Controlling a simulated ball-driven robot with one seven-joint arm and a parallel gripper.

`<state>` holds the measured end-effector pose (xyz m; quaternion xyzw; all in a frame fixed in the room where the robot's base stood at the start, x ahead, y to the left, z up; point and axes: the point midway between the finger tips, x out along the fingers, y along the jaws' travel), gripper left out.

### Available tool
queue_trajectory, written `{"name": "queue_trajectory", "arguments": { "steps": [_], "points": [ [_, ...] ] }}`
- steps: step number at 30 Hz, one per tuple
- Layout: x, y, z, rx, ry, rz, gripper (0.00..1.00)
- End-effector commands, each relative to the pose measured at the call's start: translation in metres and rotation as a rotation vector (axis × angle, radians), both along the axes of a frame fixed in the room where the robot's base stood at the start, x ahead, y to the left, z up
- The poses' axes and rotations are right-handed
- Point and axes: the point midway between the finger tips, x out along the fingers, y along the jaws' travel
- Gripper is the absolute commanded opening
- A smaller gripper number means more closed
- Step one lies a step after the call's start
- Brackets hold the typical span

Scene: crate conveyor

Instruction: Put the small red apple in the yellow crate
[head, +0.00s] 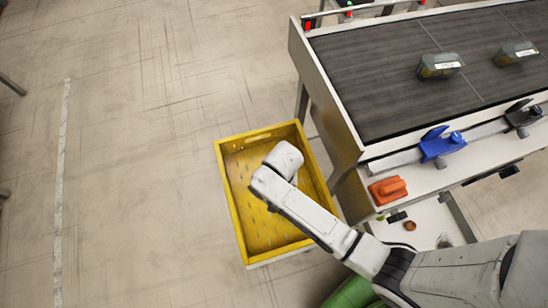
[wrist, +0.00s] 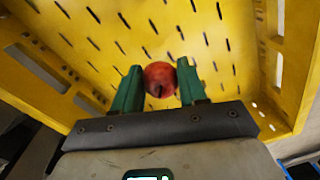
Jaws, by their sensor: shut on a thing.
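The small red apple (wrist: 159,79) is between the two green fingers of my gripper (wrist: 160,88) in the wrist view, and the fingers are shut on it. Behind the apple is the slotted inside of the yellow crate (wrist: 50,74). In the head view the yellow crate (head: 239,227) stands left of the conveyor, and my arm reaches over it. My gripper and the apple are hidden behind my arm in the head view. I cannot tell how far the apple is above the crate floor.
The conveyor (head: 375,90) stands at the right and carries two dark containers (head: 440,66) with pale labels. An orange-red object (head: 387,190) and a blue bracket (head: 441,146) are on its near side. A green rounded object (head: 351,294) is at the bottom. The floor left of the crate is clear.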

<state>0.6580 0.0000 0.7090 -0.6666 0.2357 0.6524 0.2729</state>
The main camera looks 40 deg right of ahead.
Motion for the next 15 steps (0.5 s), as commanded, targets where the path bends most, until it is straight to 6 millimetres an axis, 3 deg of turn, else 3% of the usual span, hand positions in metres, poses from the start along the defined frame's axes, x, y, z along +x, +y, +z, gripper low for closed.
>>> {"name": "queue_trajectory", "arguments": {
  "steps": [8, 15],
  "points": [
    [0.013, 0.004, -0.018, 0.000, 0.001, 0.001, 0.13],
    [0.011, 0.004, -0.044, 0.000, 0.000, 0.001, 0.13]
  ]
}}
